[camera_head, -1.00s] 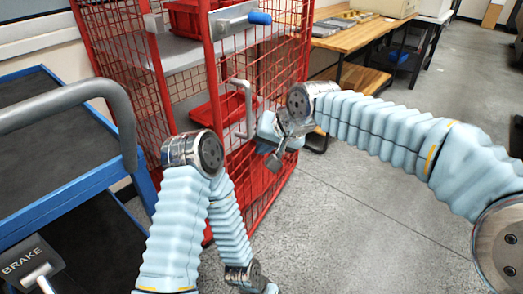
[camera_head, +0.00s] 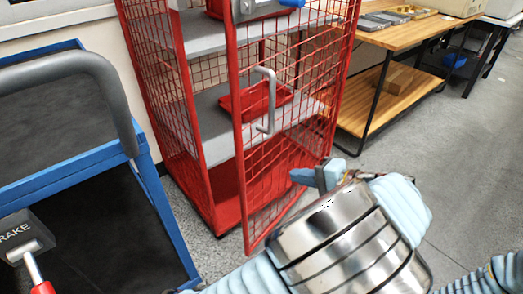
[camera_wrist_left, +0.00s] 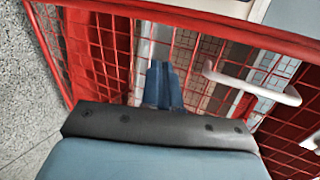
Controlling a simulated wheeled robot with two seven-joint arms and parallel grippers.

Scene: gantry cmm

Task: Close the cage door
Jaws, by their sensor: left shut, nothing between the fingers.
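The cage door (camera_head: 300,135) is a red mesh panel with a grey bent handle (camera_head: 267,100) near its left upright. It stands ajar, with a gap between that upright and the front post of the red cage (camera_head: 187,110). My left gripper (camera_head: 315,176) has blue fingers, shut and empty, in front of the lower right part of the door. In the left wrist view the shut fingers (camera_wrist_left: 163,85) point at the mesh, with the handle (camera_wrist_left: 252,86) to their right. I cannot tell whether they touch the mesh. My right gripper is out of view.
A blue cart (camera_head: 165,215) with a grey push bar and brake lever stands at left, close to the cage. A wooden workbench (camera_head: 415,35) is behind at right. Grey floor (camera_head: 440,150) is open at right. My right arm shows at the bottom right corner.

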